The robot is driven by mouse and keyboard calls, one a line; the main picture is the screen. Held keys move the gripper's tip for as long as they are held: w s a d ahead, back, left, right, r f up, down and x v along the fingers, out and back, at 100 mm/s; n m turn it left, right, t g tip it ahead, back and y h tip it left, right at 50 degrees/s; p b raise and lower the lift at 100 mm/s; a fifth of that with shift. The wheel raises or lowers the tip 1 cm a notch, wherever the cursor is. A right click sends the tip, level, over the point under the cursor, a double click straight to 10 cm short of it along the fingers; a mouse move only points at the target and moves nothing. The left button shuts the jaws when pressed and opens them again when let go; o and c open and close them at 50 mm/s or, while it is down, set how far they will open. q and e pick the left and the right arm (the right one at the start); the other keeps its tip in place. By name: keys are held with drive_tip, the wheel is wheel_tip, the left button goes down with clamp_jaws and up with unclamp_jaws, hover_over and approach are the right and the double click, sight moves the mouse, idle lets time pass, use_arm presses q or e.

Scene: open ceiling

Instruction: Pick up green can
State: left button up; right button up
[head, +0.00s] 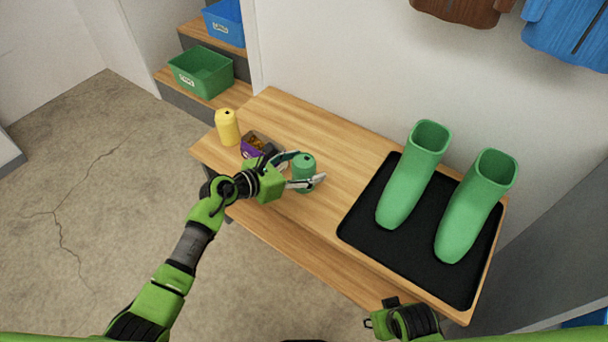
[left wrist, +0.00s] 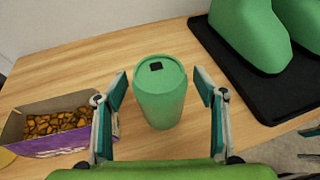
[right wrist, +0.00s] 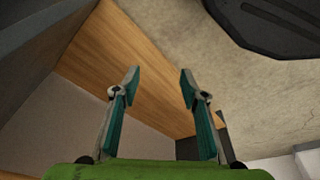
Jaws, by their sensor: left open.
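The green can (head: 304,168) stands upright on the wooden bench, near its front edge in the head view. In the left wrist view the can (left wrist: 161,95) stands between the two fingers of my left gripper (left wrist: 160,90), with a gap on each side. My left gripper (head: 303,170) is open around the can in the head view. My right gripper (right wrist: 158,80) is open and empty in the right wrist view.
A purple box of brown pieces (left wrist: 52,130) stands left of the can, with a yellow can (head: 227,127) beyond it. A black tray (head: 365,226) with green boots (head: 412,178) lies at right. Green (head: 203,76) and blue bins (head: 224,20) sit on steps at back left.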

use_arm(q)
drive_tip(key=c, duration=0.9)
drive_tip(key=shift+o, duration=0.2)
